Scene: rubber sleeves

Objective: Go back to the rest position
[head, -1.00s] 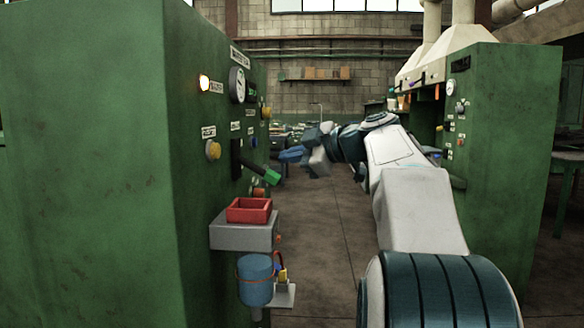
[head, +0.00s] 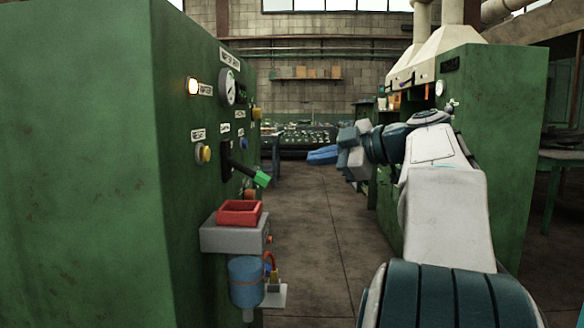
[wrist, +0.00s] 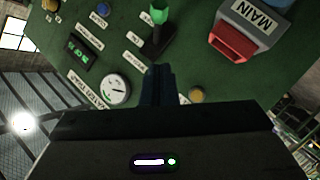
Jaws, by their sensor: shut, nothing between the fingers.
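My gripper (head: 322,155) is in front of me at the end of my raised arm, with its blue fingers pointing left toward the green control cabinet (head: 90,150). The fingers are shut and hold nothing. In the wrist view my gripper (wrist: 158,75) points at the cabinet's panel. A lever with a green handle (head: 262,179) sticks out of the panel, apart from the fingers. The lever handle also shows in the wrist view (wrist: 159,15).
A red tray (head: 239,213) sits on a grey box on the cabinet, above a blue container (head: 246,281). A second green machine (head: 500,130) stands at the right. Bare floor (head: 315,240) lies between them. A lit lamp (head: 193,86) and a gauge (head: 227,87) are on the panel.

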